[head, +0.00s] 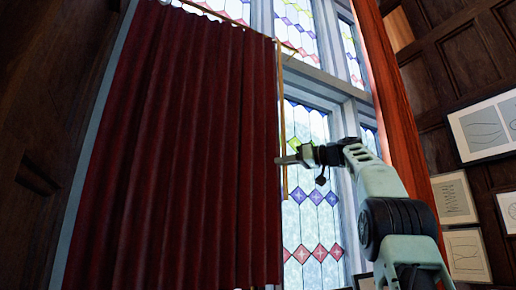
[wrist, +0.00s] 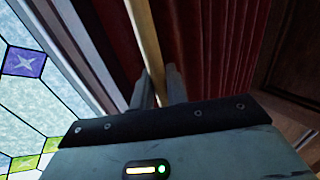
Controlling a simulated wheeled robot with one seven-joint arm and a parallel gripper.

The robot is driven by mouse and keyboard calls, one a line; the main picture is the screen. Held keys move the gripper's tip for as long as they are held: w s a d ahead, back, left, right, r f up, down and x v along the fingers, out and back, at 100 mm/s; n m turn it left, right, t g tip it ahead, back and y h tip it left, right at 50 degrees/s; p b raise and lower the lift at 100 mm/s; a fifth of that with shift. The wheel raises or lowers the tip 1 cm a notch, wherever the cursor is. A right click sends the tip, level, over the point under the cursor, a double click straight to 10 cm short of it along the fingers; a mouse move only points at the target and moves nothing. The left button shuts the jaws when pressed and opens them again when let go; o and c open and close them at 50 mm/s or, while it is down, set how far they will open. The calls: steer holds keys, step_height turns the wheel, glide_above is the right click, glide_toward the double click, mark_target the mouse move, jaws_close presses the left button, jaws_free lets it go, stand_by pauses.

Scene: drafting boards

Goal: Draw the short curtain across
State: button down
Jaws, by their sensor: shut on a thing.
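A dark red pleated curtain (head: 185,150) hangs over the left part of the tall window in the head view; its right edge is near the middle. A thin pale wooden rod (head: 282,110) hangs along that edge. My gripper (head: 283,160) reaches in from the right at the rod. In the wrist view my gripper (wrist: 160,85) is shut on the rod (wrist: 146,40), which runs between its two fingers. The curtain (wrist: 210,45) hangs just behind and to the right of the rod there. The rod's gripped part is partly hidden.
The stained-glass window (head: 315,190) is bare right of the curtain. A curtain rail (head: 292,48) runs along the top. A bright red-brown post or drape (head: 395,100) stands right of the window. Framed drawings (head: 487,128) hang on the dark panelled wall at right.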

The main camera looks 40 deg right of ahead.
steer(key=s+d+p, duration=0.2)
steer(key=d+p, duration=0.1)
steer(key=d, duration=0.5)
steer(key=shift+s+r, duration=0.1)
steer(key=c, duration=1.5)
jaws_free()
steer(key=p+v, duration=0.1)
steer(key=v, duration=1.6)
steer(key=shift+s, duration=0.2)
